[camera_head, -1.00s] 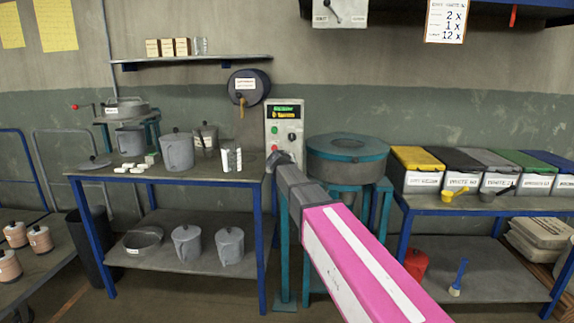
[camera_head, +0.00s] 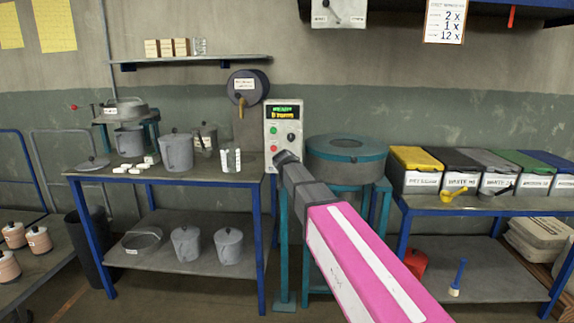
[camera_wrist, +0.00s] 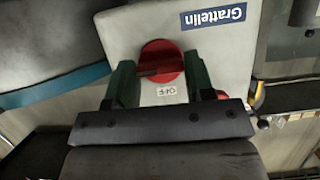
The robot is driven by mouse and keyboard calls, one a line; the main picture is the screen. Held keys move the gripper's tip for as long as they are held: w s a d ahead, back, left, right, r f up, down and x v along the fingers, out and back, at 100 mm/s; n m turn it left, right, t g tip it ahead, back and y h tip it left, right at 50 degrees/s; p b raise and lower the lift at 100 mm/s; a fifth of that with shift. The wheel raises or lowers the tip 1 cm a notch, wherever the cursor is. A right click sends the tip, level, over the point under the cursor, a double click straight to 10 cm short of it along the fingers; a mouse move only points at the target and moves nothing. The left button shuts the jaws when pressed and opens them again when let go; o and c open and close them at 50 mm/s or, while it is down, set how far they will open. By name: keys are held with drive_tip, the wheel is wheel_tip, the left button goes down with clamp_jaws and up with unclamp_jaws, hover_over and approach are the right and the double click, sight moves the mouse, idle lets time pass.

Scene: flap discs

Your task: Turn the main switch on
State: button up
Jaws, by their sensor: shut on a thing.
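The main switch is a round red knob (camera_wrist: 161,58) on a pale grey panel, with a small white label (camera_wrist: 167,91) beside it that I cannot read surely. In the wrist view my gripper (camera_wrist: 160,76) has its two dark green fingers on either side of the knob and is shut on it. In the head view my gripper (camera_head: 287,158) is at the lower part of the control box (camera_head: 298,122), and the red knob is hidden there. The box has a lit display (camera_head: 285,112), small round buttons and a black dial.
A round grey machine with a teal rim (camera_head: 346,148) stands just right of the control box. A left bench (camera_head: 225,178) holds metal jugs and white pieces. A right bench (camera_head: 480,205) holds several lidded bins and scoops.

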drive_tip(key=o, duration=0.9)
drive_tip(key=v, duration=1.1)
drive_tip(key=s+d+f+g+h, duration=0.1)
drive_tip(key=s+d+f+g, duration=0.25)
drive_tip(key=d+f, duration=0.6)
drive_tip(key=s+d+f+g+h, duration=0.1)
drive_tip(key=s+d+f+g, duration=0.35)
drive_tip(key=f, duration=0.85)
drive_tip(key=s+d+f+g, duration=0.2)
drive_tip(key=s+d+f, duration=0.1)
drive_tip(key=s+f, duration=0.2)
drive_tip(key=s+d+f+g+y, duration=0.1)
drive_tip(key=s+d+f, duration=0.2)
drive_tip(key=s+f, duration=0.2)
drive_tip(key=s+d+f+g+y, duration=0.1)
drive_tip(key=s+d+f+g, duration=0.1)
drive_tip(key=s+f, duration=0.3)
drive_tip(key=shift+s+d+n+g, duration=0.15)
drive_tip(key=shift+s+d, duration=0.05)
drive_tip(key=shift+d, duration=0.25)
drive_tip(key=shift+s+d+n+g, duration=0.15)
drive_tip(key=shift+s+d, duration=0.05)
drive_tip(key=shift+d, duration=0.25)
